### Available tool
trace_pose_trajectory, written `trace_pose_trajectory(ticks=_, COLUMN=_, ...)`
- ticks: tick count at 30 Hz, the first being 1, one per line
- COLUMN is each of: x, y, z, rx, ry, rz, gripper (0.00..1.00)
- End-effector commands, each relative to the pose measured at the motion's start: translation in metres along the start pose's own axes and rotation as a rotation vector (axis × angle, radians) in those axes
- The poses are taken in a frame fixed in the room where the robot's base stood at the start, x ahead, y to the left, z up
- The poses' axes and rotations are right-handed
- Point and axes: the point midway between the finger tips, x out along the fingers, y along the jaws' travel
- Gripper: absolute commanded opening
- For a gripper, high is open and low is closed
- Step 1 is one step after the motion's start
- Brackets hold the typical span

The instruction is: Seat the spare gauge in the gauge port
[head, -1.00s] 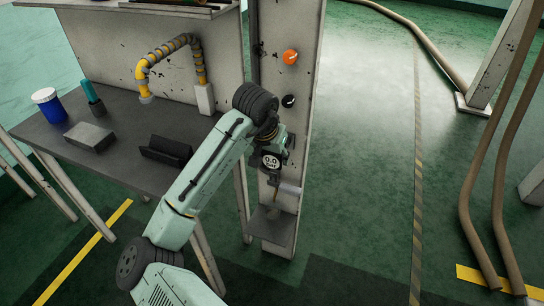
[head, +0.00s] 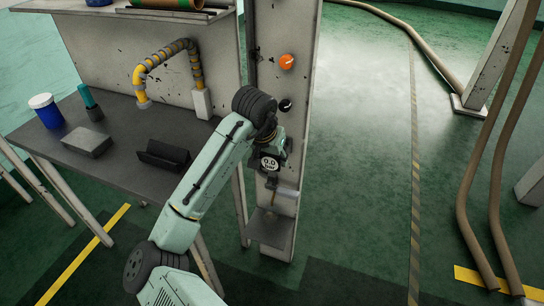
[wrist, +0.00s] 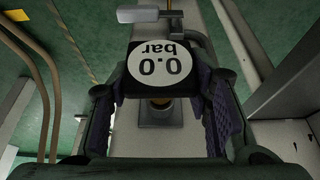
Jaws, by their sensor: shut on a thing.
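The spare gauge (head: 269,163) is a dark block with a white round face reading "0.0 bar". In the wrist view the gauge (wrist: 159,65) sits between the purple-padded fingers of my gripper (wrist: 165,95), which is shut on it. In the head view my gripper (head: 270,155) holds it in front of the white post, above a small grey shelf. In the wrist view a grey block with a round brass-coloured part (wrist: 160,110) shows below the gauge, likely the gauge port. The gauge hides part of it, and I cannot tell whether they touch.
The white post (head: 286,30) carries an orange knob (head: 287,61) and a black knob (head: 286,105). A pale lever (wrist: 138,15) is close to the gauge. The grey shelf (head: 268,232) is below. A workbench (head: 120,125) stands left.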

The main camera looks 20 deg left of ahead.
Motion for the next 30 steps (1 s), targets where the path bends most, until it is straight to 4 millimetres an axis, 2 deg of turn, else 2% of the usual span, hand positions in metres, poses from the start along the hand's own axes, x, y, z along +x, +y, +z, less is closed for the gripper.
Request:
trace_pose_trajectory(ticks=16, x=0.0019, y=0.0008, z=-0.0052, rx=0.001, ry=0.000, rz=0.001, gripper=0.16)
trace_pose_trajectory(ticks=17, x=0.0023, y=0.0005, z=-0.0053, rx=0.000, ry=0.000, rz=0.001, gripper=0.46)
trace_pose_trajectory(ticks=27, x=0.0025, y=0.0002, z=-0.0048, rx=0.000, ry=0.000, rz=0.000, gripper=0.69)
trace_pose_trajectory(ticks=30, x=0.0025, y=0.0002, z=-0.0048, rx=0.000, ry=0.000, rz=0.000, gripper=0.69)
